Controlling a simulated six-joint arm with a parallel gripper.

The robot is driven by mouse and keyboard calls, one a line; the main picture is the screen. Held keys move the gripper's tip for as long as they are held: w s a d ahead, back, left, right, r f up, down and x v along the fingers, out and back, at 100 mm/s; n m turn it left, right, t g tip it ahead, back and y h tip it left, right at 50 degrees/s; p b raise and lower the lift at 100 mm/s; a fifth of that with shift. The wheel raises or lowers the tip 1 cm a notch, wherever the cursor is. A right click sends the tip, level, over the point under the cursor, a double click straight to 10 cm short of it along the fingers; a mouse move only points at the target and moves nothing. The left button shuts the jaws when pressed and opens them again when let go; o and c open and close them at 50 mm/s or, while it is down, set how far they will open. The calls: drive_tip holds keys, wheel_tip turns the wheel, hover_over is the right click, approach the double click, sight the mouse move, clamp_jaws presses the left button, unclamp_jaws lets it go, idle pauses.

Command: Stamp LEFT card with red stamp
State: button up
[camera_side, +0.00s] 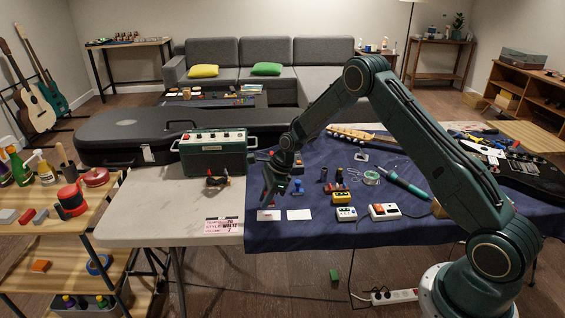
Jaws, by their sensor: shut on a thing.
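Two white cards lie side by side near the front left of the dark blue cloth: the left card (268,215) and the right card (299,214). My gripper (268,196) points down just above and behind the left card. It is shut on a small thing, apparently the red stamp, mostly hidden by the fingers. Whether the stamp touches the card cannot be told, and no clear mark shows on it. A blue stamp (297,187) stands on the cloth to the right of my gripper.
A green amplifier (213,153) stands left of the cloth (400,235), a pink label (224,227) at the table's front edge. Yellow (342,197), white (346,214) and red-white (384,211) pedals, a solder spool (371,177) and a guitar neck (358,135) lie right and behind.

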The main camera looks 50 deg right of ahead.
drive_tip(key=shift+r, duration=1.55)
